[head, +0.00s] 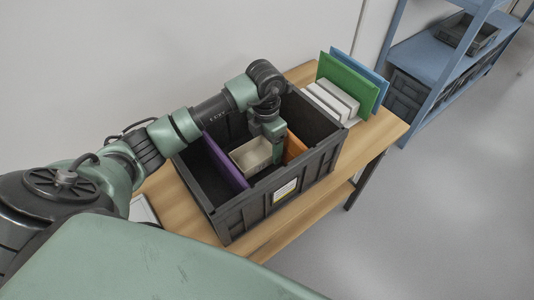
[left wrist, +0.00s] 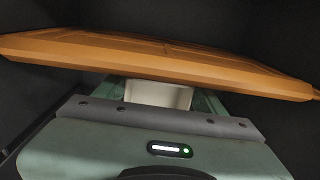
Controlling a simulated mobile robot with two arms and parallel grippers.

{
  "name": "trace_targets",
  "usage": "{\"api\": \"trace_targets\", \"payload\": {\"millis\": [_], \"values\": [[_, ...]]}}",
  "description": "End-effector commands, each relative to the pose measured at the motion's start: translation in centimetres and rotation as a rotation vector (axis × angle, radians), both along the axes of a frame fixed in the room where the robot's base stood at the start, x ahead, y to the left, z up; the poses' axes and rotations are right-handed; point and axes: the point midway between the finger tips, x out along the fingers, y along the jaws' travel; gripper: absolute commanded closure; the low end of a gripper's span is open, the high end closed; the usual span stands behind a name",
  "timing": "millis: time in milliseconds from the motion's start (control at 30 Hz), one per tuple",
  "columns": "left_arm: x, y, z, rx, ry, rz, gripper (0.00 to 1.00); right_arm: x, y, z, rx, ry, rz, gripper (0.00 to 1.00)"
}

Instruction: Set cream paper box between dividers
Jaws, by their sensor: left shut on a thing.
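The cream paper box (head: 251,157) is inside the dark grey crate (head: 256,207), between a purple divider (head: 224,160) on its left and an orange divider (head: 293,147) on its right. My left gripper (head: 271,152) reaches down into the crate and is shut on the box's right side. In the left wrist view, part of the cream box (left wrist: 158,95) shows beyond the gripper, with the orange divider (left wrist: 150,62) across the picture above it. The fingertips and the box's underside are hidden. My right gripper is out of view.
The crate stands on a wooden table (head: 391,128). A green panel (head: 347,84), a blue panel (head: 377,82) and several white boxes (head: 333,99) stand at its back right. A blue shelf unit (head: 428,62) is beyond. Open floor lies at right.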

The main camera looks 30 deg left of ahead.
Motion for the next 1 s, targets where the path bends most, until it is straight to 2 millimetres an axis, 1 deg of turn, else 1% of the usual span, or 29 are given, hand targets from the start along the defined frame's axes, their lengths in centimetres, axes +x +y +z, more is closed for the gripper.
{"api": "trace_targets", "payload": {"millis": [133, 333, 400, 600, 700, 733, 767, 800, 1000], "values": [[-0.1, 0.0, -1.2, 0.001, 0.004, 0.001, 0.68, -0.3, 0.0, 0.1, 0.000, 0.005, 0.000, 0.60], [-0.1, 0.0, -4.1, -0.001, 0.004, 0.000, 0.68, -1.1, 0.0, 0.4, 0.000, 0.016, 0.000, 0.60], [-0.1, 0.0, -4.4, 0.000, 0.001, 0.000, 0.68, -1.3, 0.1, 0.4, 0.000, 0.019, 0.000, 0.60], [0.0, 0.0, -4.4, 0.001, 0.000, 0.000, 0.68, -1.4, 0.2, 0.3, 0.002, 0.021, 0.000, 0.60], [0.0, 0.0, -4.8, 0.001, 0.000, -0.001, 0.68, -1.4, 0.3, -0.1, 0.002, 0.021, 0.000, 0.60], [0.0, 0.0, -4.7, 0.001, 0.000, -0.001, 0.27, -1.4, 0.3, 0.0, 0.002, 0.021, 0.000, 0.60], [0.0, 0.0, -4.7, 0.000, 0.001, -0.001, 0.19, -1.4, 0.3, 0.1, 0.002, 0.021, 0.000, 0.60], [0.0, 0.0, -4.6, 0.000, 0.001, -0.001, 0.08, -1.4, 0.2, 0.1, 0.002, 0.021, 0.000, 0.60], [0.0, 0.0, -4.6, 0.000, 0.001, -0.001, 0.08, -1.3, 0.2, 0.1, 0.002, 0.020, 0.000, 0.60]]}}
